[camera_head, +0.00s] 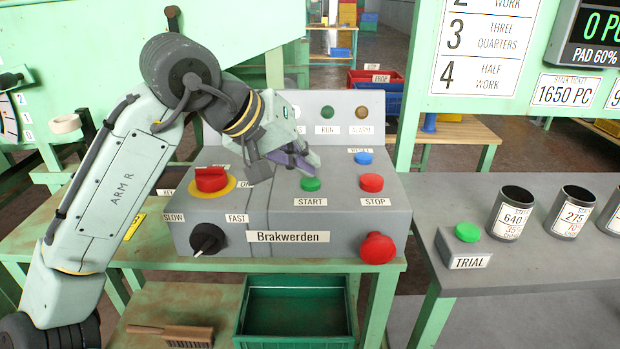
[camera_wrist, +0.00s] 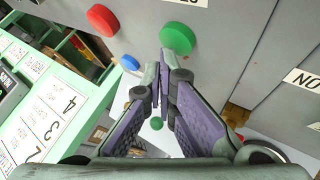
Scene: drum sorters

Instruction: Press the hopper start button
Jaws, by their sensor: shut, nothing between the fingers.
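The grey control box (camera_head: 240,205) labelled Brakwerden carries a green button (camera_head: 310,184) above the label START. A red button (camera_head: 371,183) above the label STOP is to its right, with a blue button (camera_head: 363,158) behind that. My gripper (camera_head: 310,165) is shut and empty, just behind and above the green START button. In the wrist view the shut fingertips (camera_wrist: 165,60) are close to the green button (camera_wrist: 177,38). I cannot tell whether they touch it. The red button (camera_wrist: 103,19) and blue button (camera_wrist: 131,62) also show there.
A red rotary switch (camera_head: 211,179), a black SLOW–FAST knob (camera_head: 208,239) and a large red mushroom button (camera_head: 377,248) are on the same box. A separate green TRIAL button (camera_head: 467,232) stands on the grey table at right, beside several dark cups. A green bin (camera_head: 297,331) is below.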

